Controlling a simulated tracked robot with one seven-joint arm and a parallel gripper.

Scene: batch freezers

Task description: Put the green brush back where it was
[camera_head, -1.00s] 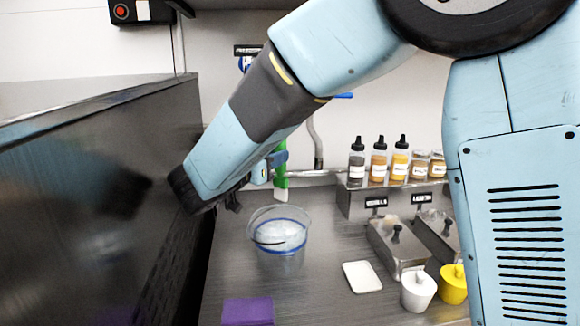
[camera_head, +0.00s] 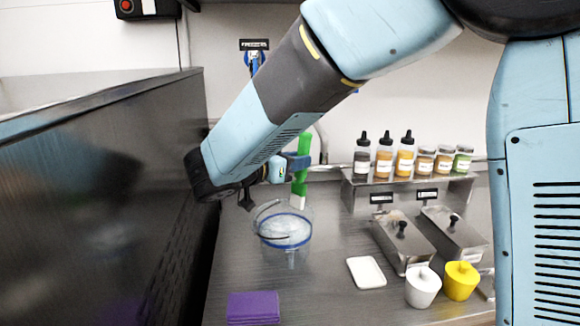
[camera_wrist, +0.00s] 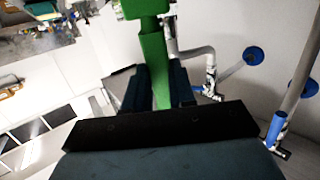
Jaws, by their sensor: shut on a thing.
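The green brush (camera_head: 302,170) is upright, with its pale bristles pointing down, just above and behind the clear bucket (camera_head: 284,250). My gripper (camera_head: 299,161) is shut on its green handle. In the wrist view, the green handle (camera_wrist: 156,62) runs between my two dark fingers, and my gripper also shows there (camera_wrist: 158,85). The clear bucket has a blue band and a handle and stands on the steel counter (camera_head: 335,300). My forearm hides part of the wall behind.
A black label (camera_head: 254,44) with a blue item (camera_head: 254,63) hangs on the back wall. Bottles (camera_head: 384,155) and jars stand on a shelf at right. Steel bins (camera_head: 400,240), white (camera_head: 422,288) and yellow (camera_head: 461,281) tubs and a purple block (camera_head: 253,308) occupy the counter. A dark machine (camera_head: 90,200) fills the left.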

